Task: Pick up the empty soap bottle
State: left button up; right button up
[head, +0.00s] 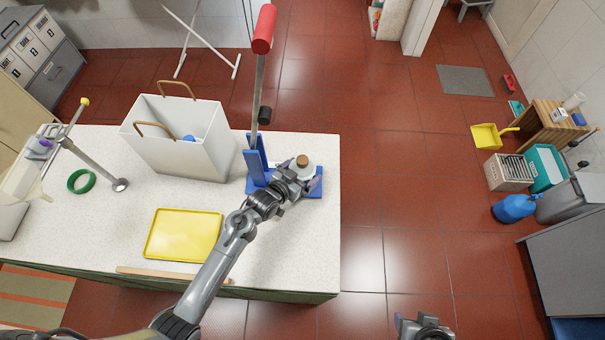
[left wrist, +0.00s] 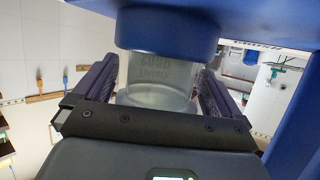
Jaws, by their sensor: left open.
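A clear, short bottle (left wrist: 158,78) with raised lettering stands between the two fingers of my left gripper in the left wrist view. In the head view the bottle (head: 302,164) shows a pale round top with a brown stopper, over the blue base of a lever press (head: 314,186). My left gripper (head: 292,178) is open, with its fingers on either side of the bottle; I cannot tell whether they touch it. A round blue part (left wrist: 166,28) meets the bottle in the wrist view. My right gripper (head: 424,326) is at the bottom edge, away from the counter; its jaws are unclear.
The press has a tall lever with a red handle (head: 264,28). A white bag (head: 180,140) with brown handles stands to its left. A yellow tray (head: 184,235) and a green ring (head: 82,181) lie on the speckled counter (head: 115,225).

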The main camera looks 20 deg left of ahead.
pick_arm(q)
jog(key=c, duration=1.1)
jog(key=shift+r, duration=0.15)
